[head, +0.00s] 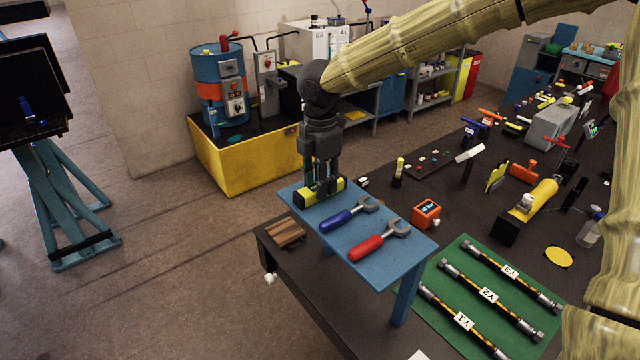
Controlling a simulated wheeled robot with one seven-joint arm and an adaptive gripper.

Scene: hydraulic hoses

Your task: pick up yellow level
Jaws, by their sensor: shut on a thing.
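The yellow level (308,195) lies on the far left end of a small raised blue stand (392,270). It is a short yellow bar with black parts. My gripper (321,190) is above it, pointing down, with its fingers closed around the level's middle. The fingers hide part of the level. The level appears to be at the stand's surface; I cannot tell whether there is a gap under it.
A blue-handled wrench (347,214) and a red-handled wrench (378,241) lie on the stand beside the level. An orange box (426,212) stands just right of the stand. A green mat (455,312) holds hoses labelled Y1, Y2 and Y3. Open floor lies to the left.

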